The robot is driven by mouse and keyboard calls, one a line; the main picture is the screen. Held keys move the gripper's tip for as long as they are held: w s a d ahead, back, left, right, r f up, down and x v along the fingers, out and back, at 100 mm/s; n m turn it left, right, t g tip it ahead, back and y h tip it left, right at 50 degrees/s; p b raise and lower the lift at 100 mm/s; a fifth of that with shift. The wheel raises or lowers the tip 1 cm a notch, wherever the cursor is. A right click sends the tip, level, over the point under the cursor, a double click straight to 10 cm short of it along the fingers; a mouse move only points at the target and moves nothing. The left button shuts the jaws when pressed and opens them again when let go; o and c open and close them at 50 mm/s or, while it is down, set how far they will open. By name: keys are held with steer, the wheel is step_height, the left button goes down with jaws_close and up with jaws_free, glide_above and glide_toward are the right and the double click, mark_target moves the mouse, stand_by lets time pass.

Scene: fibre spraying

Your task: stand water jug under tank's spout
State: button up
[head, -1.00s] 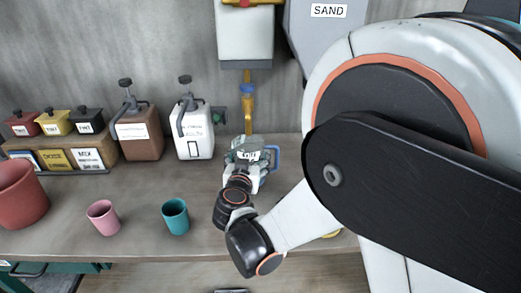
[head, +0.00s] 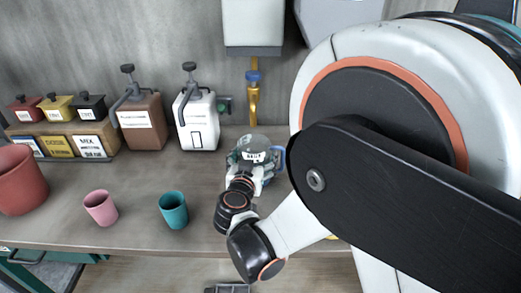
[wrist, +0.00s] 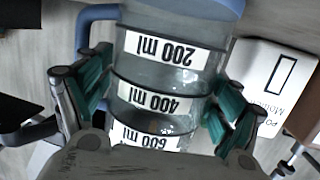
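The water jug (head: 256,142) is clear, with white volume labels and a blue handle on its right in the head view. It is over the counter below the tank's brass spout (head: 254,105), which has a blue tap and hangs under the white tank (head: 252,28). The jug's top shows just below the spout tip; I cannot tell if it is exactly under it or touches the counter. In the wrist view the jug (wrist: 160,75) fills the middle, labels upside down. My gripper (wrist: 160,100) has its green pads against both sides of the jug.
A white pump container (head: 198,122) and a brown one (head: 143,122) stand left of the spout. A teal cup (head: 174,211), a pink cup (head: 100,208) and a red pot (head: 20,182) stand on the counter (head: 130,235) at left. My arm hides the right side.

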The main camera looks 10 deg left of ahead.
stand_by(0.4)
steer(key=shift+s+r, duration=0.2)
steer(key=a+p+v, duration=0.1)
steer(key=p+v, duration=0.2)
steer(key=v, duration=0.8)
steer(key=shift+s+d+p, duration=0.35)
steer(key=shift+d, duration=0.1)
steer(key=shift+w+r, duration=0.1)
steer(key=shift+w, duration=0.05)
stand_by(1.4)
